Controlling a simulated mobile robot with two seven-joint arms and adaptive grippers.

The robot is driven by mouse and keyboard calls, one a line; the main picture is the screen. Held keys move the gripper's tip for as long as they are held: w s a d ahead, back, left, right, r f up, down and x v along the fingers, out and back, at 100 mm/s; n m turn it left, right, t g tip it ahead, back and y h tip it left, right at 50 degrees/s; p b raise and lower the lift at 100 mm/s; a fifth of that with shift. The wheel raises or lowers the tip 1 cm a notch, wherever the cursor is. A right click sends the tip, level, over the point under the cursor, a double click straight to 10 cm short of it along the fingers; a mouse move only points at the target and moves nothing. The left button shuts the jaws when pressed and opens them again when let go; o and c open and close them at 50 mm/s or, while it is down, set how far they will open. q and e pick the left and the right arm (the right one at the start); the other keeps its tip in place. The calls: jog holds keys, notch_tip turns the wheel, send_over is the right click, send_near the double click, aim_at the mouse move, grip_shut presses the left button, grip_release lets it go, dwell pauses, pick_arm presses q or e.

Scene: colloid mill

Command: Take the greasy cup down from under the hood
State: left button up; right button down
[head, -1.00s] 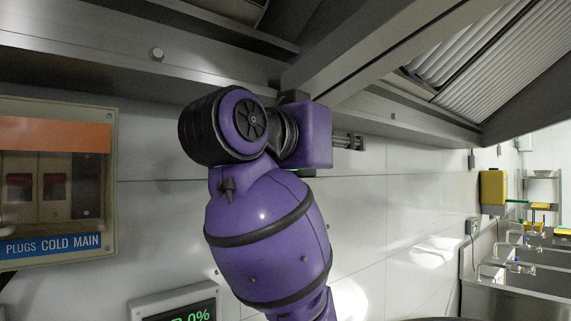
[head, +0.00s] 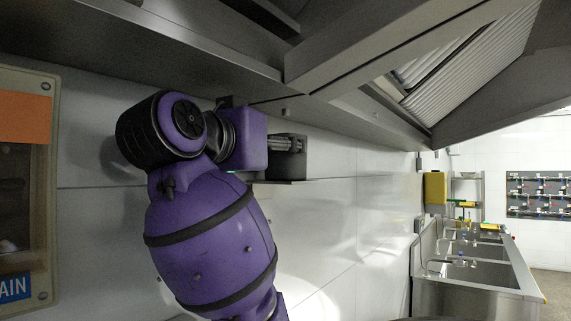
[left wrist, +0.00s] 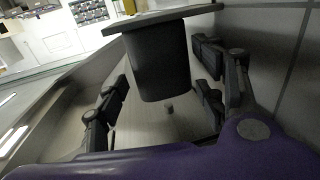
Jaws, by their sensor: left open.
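The cup (left wrist: 160,65) is a dark grey, box-like vessel with rounded corners. It shows in the left wrist view against a flat plate (left wrist: 165,18), and in the head view (head: 292,165) as a dark block under the hood, close to the wall. My left gripper (left wrist: 160,78) is open, with fingers to either side of the cup in the left wrist view; I see no clear contact. In the head view my left gripper (head: 288,143) overlaps the cup, and the purple arm hides part of the area. My right gripper is not in view.
The steel hood (head: 380,45) hangs overhead, its lower edge close above my left gripper. The white tiled wall (head: 335,215) is close behind. An electrical panel (head: 42,190) is on the wall at left. Steel sinks (head: 470,265) stand at right.

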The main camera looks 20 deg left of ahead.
pick_arm(q)
jog(key=w, duration=0.3)
jog(key=w+d, duration=0.1)
jog(key=w, duration=0.1)
jog(key=shift+a, duration=0.1)
jog(key=shift+c, duration=0.5)
jog(key=c, duration=0.9)
